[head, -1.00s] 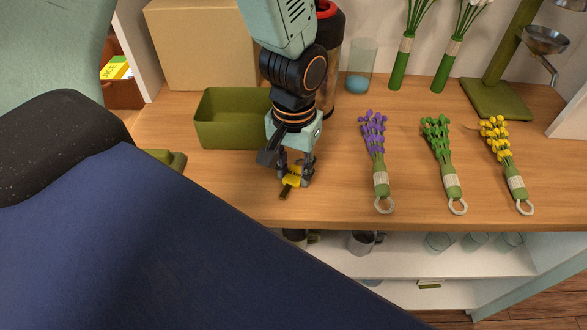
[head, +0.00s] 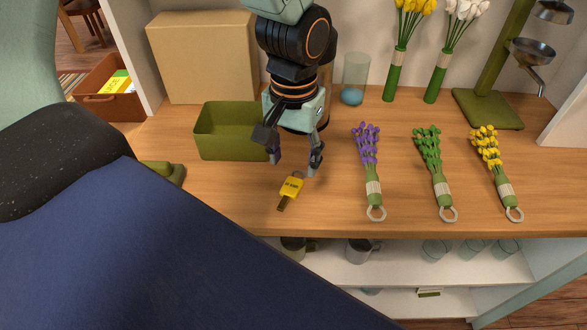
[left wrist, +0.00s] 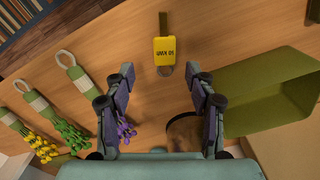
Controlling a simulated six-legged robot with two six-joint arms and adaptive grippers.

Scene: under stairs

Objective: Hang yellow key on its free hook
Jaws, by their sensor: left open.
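The yellow key (head: 291,188), a yellow tag with a dark metal shaft, lies flat on the wooden counter near its front edge. It also shows in the left wrist view (left wrist: 164,50), ahead of the fingertips. My left gripper (head: 295,168) is open and empty, with its fingers above and just behind the key, apart from it. In the left wrist view my gripper (left wrist: 160,72) has both fingers spread wide with nothing between them. No key hook shows in either view. My right gripper is not in view.
A green open box (head: 228,152) stands left of my gripper, with a cardboard box (head: 203,60) behind it. Purple (head: 367,165), green (head: 434,170) and yellow (head: 497,170) bunches with rings lie to the right. The counter (head: 335,215) is bare around the key.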

